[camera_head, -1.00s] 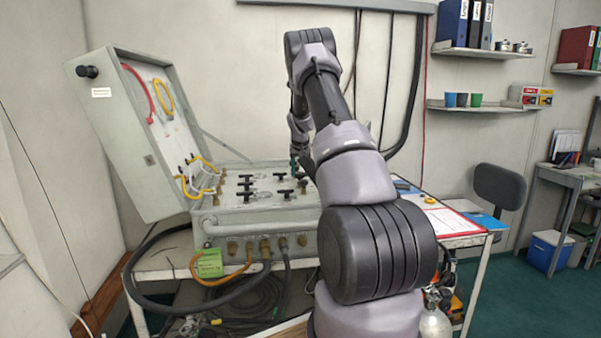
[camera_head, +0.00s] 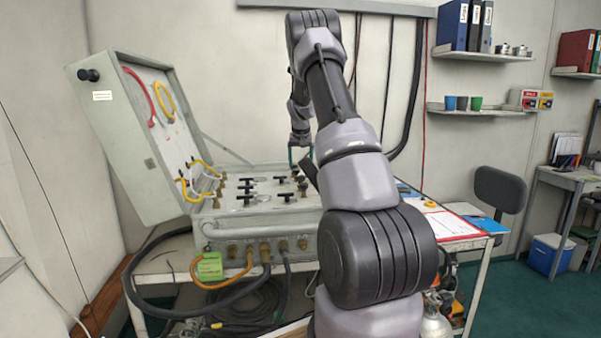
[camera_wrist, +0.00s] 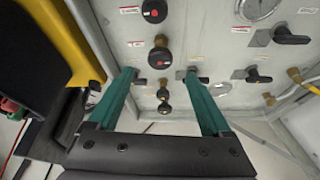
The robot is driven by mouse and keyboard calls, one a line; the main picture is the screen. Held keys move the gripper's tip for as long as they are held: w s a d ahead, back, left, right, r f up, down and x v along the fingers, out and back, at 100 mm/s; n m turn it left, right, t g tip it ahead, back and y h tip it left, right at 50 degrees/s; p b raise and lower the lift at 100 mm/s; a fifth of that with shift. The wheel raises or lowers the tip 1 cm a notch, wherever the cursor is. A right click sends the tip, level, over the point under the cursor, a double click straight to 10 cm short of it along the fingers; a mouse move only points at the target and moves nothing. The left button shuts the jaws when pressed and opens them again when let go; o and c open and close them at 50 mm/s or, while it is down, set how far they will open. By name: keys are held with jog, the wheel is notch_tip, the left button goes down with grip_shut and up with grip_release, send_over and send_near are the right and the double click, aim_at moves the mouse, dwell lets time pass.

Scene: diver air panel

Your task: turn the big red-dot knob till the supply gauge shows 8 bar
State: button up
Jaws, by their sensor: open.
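My gripper (camera_wrist: 158,73) has two teal fingers, open and empty. In the head view my gripper (camera_head: 301,156) is over the back right of the panel (camera_head: 250,214).
Smaller black knobs (camera_wrist: 164,95) lie between my fingers, lower in the wrist view. Black lever handles (camera_wrist: 291,38) stand to the right. The raised case lid (camera_head: 122,150) is at the left in the head view. A clipboard (camera_head: 450,224) lies on the table at right.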

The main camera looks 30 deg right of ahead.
jog(key=shift+v, duration=2.15)
jog(key=s+a+r+t+y, duration=0.2)
jog(key=s+a+r, duration=1.5)
jog(key=s, duration=0.1)
jog(key=s+a+f+y, duration=0.1)
jog(key=s+a, duration=0.5)
jog(key=s, duration=0.6)
jog(key=s+a+n+t+y, duration=0.1)
jog(key=s+a, duration=0.5)
jog(key=s, duration=0.6)
jog(key=shift+f, duration=0.4)
